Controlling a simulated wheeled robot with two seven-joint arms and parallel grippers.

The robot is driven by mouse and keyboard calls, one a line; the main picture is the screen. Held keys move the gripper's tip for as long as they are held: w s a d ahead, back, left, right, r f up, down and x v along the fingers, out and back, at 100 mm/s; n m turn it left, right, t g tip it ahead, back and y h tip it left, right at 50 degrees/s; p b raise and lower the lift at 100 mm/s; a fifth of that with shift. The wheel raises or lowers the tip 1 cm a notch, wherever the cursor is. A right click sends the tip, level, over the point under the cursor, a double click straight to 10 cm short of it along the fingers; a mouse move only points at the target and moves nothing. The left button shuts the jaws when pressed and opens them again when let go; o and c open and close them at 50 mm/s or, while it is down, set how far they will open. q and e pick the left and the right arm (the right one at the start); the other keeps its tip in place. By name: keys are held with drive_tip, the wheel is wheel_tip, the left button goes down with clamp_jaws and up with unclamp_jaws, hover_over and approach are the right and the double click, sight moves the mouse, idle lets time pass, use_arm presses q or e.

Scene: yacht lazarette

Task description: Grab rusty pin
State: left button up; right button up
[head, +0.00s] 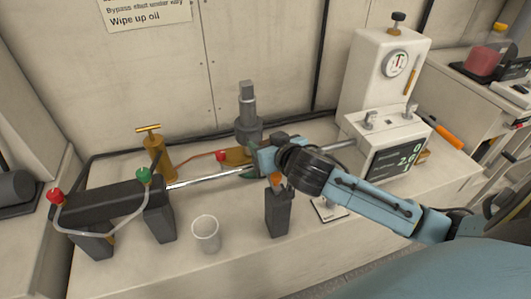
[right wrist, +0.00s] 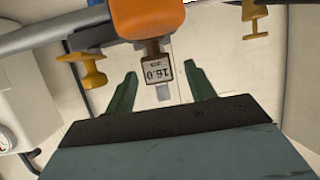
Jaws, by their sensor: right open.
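My right gripper (head: 248,173) reaches in from the right over the bench, beside a silver rod (head: 205,179). I cannot tell for sure which part is the rusty pin. A small orange-brown piece (head: 276,180) shows above a dark upright block (head: 279,212), partly hidden by my wrist. My left gripper is not in view.
A dark cylinder (head: 90,205) with red and green knobs lies at the left, by a brass T-handle valve (head: 155,155). A white cup (head: 205,235) stands at the front. A grey gauge box (head: 375,75) and a display unit (head: 385,150) stand right.

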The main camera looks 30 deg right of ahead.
drive_tip(key=shift+x, duration=1.45)
drive_tip(key=shift+c, duration=0.4)
drive_tip(key=c, duration=1)
drive_tip(key=shift+c, duration=0.3)
